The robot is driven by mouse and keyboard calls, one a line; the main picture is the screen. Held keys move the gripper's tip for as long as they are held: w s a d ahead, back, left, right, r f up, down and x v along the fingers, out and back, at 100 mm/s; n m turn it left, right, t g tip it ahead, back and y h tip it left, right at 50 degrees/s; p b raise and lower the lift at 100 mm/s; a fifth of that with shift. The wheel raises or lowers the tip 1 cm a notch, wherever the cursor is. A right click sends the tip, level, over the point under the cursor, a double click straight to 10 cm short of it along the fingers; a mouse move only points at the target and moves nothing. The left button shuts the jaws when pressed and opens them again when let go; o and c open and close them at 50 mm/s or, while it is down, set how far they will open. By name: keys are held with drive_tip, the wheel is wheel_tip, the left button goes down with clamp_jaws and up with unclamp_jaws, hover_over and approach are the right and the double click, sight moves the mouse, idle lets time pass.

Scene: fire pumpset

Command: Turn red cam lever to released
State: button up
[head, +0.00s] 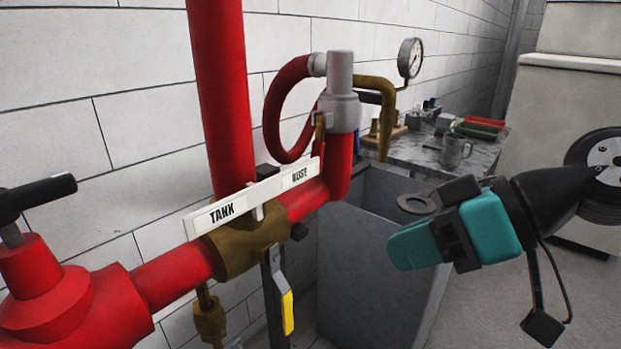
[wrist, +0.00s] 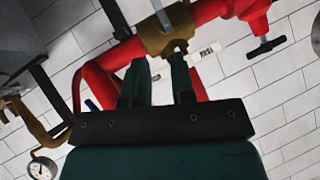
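I cannot clearly pick out a red cam lever in either view. A grey cylindrical coupling (head: 340,105) stands on top of the upright red pipe end, with a curled red hose (head: 272,110) and a brass bent pipe (head: 387,110) beside it. A small brass-coloured piece (head: 319,128) sits at the coupling's left side. My teal gripper (head: 400,248) is in the air to the right of the pipework, pointing left. In the wrist view my gripper (wrist: 158,80) has its two fingers apart, with nothing seen held between them.
A brass valve (head: 240,245) has a lever with a yellow grip (head: 287,312) hanging down. A grey bin (head: 370,260) stands behind my gripper. A pressure gauge (head: 410,58) and a cluttered bench (head: 410,150) are further back.

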drive_tip(key=w+d+t+y+b, duration=0.2)
drive_tip(key=w+t+y+b, duration=0.15)
drive_tip(key=w, duration=0.35)
drive_tip(key=m+t+p, duration=0.1)
drive_tip(key=t+p, duration=0.3)
drive_tip(key=p, duration=0.7)
approach(323, 152)
drive_tip(key=x, duration=0.8)
drive_tip(key=shift+w+a, duration=0.1)
drive_tip(key=shift+a, duration=0.15)
drive_tip(key=shift+w+a, duration=0.3)
drive_tip(key=shift+a, duration=0.05)
drive_tip(key=shift+f, duration=0.1)
clamp_jaws()
